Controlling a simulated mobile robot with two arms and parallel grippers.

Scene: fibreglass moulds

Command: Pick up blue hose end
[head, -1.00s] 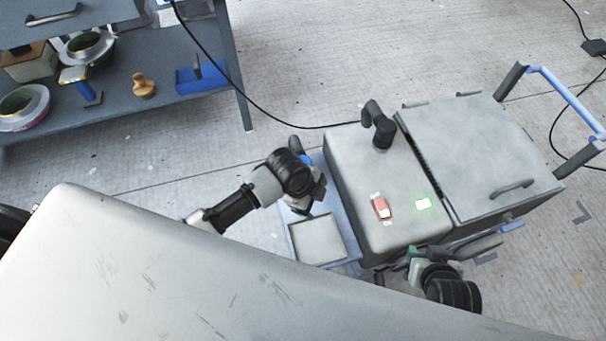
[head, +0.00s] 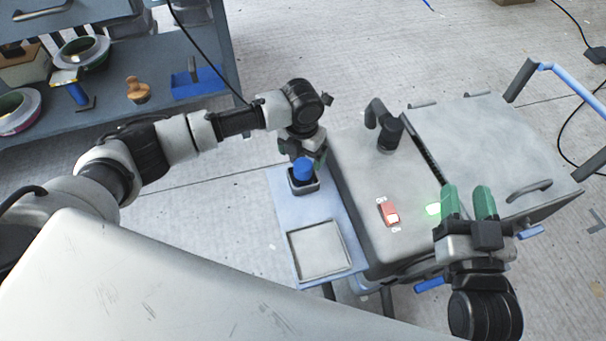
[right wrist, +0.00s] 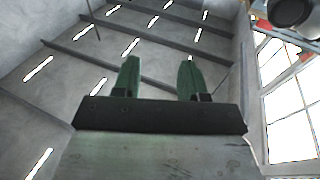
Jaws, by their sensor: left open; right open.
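A short blue cylinder (head: 303,168) stands upright in a black square holder (head: 304,186) on the machine's pale blue side shelf (head: 285,205). My left gripper (head: 312,153) is open just behind it in the head view; whether they touch is unclear. A blue bar-like end (head: 430,284) shows low at the machine's front side. I cannot tell which blue piece is the hose end. My right gripper (head: 467,190) is open and empty, its green fingers over the machine's front right edge. In the right wrist view its fingers (right wrist: 158,62) are apart with nothing between them.
The grey machine (head: 365,190) carries a red switch (head: 389,213), a lit green light (head: 433,209) and a black elbow (head: 388,130). A lidded box (head: 480,145) adjoins it. A shallow square tray (head: 319,250) lies on the shelf. A workbench (head: 140,110) stands back left.

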